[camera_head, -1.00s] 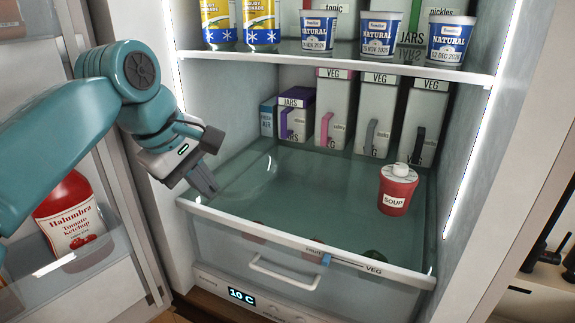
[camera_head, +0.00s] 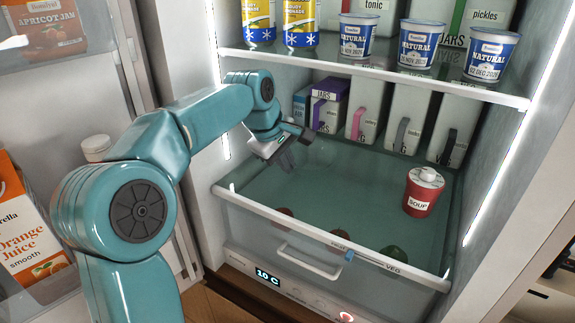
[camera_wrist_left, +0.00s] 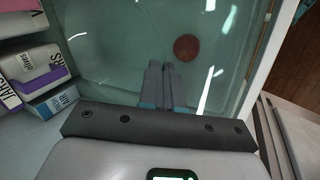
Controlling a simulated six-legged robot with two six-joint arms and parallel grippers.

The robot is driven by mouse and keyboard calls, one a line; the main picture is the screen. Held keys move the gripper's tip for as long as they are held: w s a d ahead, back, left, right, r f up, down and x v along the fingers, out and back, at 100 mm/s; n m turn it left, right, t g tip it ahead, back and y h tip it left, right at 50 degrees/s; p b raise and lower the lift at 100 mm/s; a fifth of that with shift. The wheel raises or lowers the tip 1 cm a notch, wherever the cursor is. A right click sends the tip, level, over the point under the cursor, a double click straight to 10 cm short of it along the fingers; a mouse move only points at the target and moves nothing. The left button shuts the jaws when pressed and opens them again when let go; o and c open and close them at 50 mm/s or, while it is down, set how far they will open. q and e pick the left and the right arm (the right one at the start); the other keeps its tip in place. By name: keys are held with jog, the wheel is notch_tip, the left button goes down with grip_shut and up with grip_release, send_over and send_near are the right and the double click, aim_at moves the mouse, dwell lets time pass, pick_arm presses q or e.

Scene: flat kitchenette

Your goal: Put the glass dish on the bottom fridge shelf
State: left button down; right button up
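The glass dish (camera_head: 318,152) is clear and faint against the bottom glass shelf (camera_head: 350,205). Only parts of its rim and some glints show, so its exact outline is hard to tell. My left gripper (camera_head: 286,163) reaches into the fridge above the left part of that shelf, its fingers at the dish's near left side. In the left wrist view its fingers (camera_wrist_left: 161,75) are almost together, with a faint curved glass edge running up from them. It looks shut on the dish's rim. I cannot tell whether the dish touches the shelf. My right gripper is not in view.
A red soup pot (camera_head: 423,192) stands on the right of the bottom shelf. Cartons (camera_head: 410,118) line its back. The upper shelf (camera_head: 375,72) with yogurt tubs is above my gripper. The shelf's middle is clear. The open door with juice (camera_head: 35,235) is at left.

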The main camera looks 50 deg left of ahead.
pick_arm(q)
jog(key=shift+w+f+p, duration=0.1)
jog(key=shift+f+p, duration=0.2)
jog(key=shift+f, duration=0.2)
jog(key=shift+w+a+f, duration=0.35)
jog(key=shift+w+f, duration=0.25)
jog(key=shift+w, duration=0.1)
jog(key=shift+s+d+r, duration=0.1)
jog(key=shift+s, duration=0.1)
jog(key=shift+s+d, duration=0.15)
jog(key=shift+s, duration=0.05)
jog(key=c, duration=1.6)
grip_release()
jog(key=shift+w+f, duration=0.2)
jog(key=shift+f, duration=0.05)
jog(key=shift+s, duration=0.1)
